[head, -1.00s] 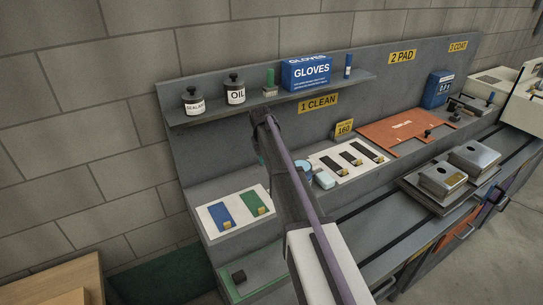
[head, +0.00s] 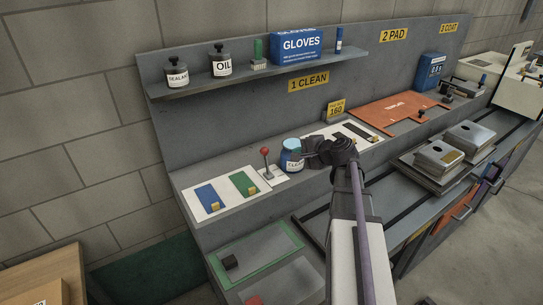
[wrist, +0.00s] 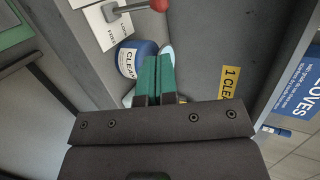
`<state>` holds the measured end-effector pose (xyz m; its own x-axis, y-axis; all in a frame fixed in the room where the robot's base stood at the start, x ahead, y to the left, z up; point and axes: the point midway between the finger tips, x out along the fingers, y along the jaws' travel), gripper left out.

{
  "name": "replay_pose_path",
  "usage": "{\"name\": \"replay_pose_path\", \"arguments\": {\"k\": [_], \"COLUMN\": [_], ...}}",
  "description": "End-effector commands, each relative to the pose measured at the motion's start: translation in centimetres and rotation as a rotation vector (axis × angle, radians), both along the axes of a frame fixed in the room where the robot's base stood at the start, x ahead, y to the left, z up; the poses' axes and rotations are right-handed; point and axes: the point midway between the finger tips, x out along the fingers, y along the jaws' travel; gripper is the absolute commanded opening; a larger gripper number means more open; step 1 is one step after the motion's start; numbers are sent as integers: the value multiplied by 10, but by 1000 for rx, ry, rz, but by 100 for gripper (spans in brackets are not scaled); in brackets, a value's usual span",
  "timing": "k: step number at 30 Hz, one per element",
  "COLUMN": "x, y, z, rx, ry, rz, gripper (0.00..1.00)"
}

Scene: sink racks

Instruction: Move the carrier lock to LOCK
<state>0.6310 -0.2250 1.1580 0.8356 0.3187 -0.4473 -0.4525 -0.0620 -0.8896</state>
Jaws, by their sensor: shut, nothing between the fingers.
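The carrier lock is a small lever with a red ball knob (head: 265,151) on a white plate at the back of the bench, right of the blue and green pads. In the wrist view the red knob (wrist: 159,4) is cut by the top edge, and the plate (wrist: 112,27) reads LOCK and FREE. The lever stands up from the plate; I cannot tell which label it is set to. My gripper (head: 307,147) is right of the lever, apart from it, near the blue jar. Its green fingers (wrist: 155,72) are together and empty.
A blue jar labelled CLEAN (head: 292,157) stands between the lever and my gripper. A white board with blue and green pads (head: 221,194) lies left. The shelf (head: 260,75) with bottles and a gloves box (head: 297,45) overhangs behind. Space above the lever looks clear.

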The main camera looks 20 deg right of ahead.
Motion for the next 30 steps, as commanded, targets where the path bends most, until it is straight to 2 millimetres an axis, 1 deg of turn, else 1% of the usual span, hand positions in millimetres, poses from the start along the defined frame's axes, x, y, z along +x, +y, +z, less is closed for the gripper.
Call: {"name": "replay_pose_path", "arguments": {"k": [4, 8, 18, 22, 27, 30], "x": [5, 19, 82, 102, 115, 118], "y": [2, 7, 31, 39, 45, 46], "z": [-4, -14, -49, -59, -65, -65], "rx": [-2, -4, -5, -5, -5, -5], "ry": [2, 2, 4, 4, 4, 4], "rz": [4, 6, 10, 9, 8, 8], "gripper": [0, 0, 0, 0, 0, 0]}}
